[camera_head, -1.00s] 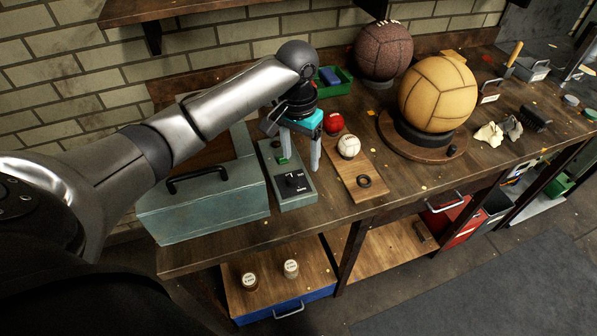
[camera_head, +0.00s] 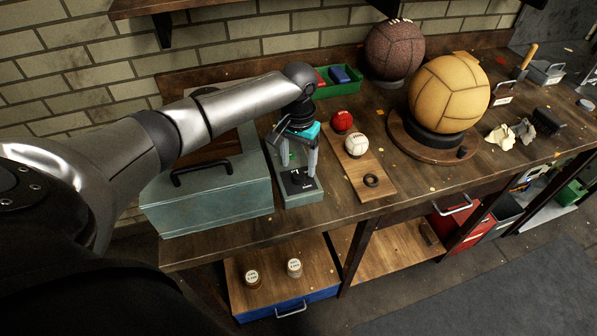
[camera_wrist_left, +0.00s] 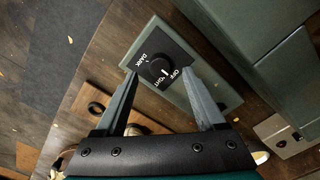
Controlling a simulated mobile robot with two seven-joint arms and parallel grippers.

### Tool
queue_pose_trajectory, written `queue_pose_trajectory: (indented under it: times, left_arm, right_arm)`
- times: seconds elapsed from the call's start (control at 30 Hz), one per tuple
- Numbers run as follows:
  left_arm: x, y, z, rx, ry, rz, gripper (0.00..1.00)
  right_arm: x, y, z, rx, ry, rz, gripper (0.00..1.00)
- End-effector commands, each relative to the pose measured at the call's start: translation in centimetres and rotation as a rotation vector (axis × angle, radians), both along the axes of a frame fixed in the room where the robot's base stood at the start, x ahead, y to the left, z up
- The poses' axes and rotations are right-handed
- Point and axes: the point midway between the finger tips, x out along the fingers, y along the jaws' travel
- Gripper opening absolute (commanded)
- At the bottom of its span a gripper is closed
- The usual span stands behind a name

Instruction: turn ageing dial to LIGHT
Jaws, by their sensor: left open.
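The ageing dial (camera_wrist_left: 157,68) is a black round knob on a black plate, with OFF, DARK and a partly covered label ending in "GHT" around it. It sits on a grey-green control box (camera_head: 287,190) on the bench. A pale mark on the knob points toward the lower labels in the left wrist view. My left gripper (camera_head: 298,178) is open above the dial, fingers pointing down. In the wrist view my left gripper (camera_wrist_left: 170,85) has one finger on each side of the dial, with gaps visible. In the head view the fingers partly hide the dial. My right gripper is not in view.
A grey-green toolbox (camera_head: 210,205) with a black handle stands close left of the control box. A wooden board (camera_head: 366,178) with a white ball (camera_head: 356,146), a red ball (camera_head: 342,121) and a black ring lies to the right. A large tan ball (camera_head: 448,95) rests on a round stand.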

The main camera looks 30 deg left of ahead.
Motion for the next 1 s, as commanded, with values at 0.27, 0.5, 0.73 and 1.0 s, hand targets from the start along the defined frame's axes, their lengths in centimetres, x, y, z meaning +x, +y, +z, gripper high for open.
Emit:
queue_pose_trajectory:
  times: [0.27, 0.5, 0.73, 1.0]
  left_arm:
    - [0.0, 0.0, -3.1, 0.001, 0.0, 0.001, 0.71]
    - [0.0, 0.0, -3.3, 0.001, -0.001, -0.001, 0.71]
    - [0.0, 0.0, -3.3, 0.001, -0.001, -0.001, 0.55]
    - [0.0, 0.0, -3.3, 0.001, -0.001, 0.0, 0.24]
  right_arm:
    - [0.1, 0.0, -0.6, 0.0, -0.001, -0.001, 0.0]
    - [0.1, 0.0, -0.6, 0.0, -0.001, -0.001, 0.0]
    - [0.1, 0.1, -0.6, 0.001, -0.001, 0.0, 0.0]
    - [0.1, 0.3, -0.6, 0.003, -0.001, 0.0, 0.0]
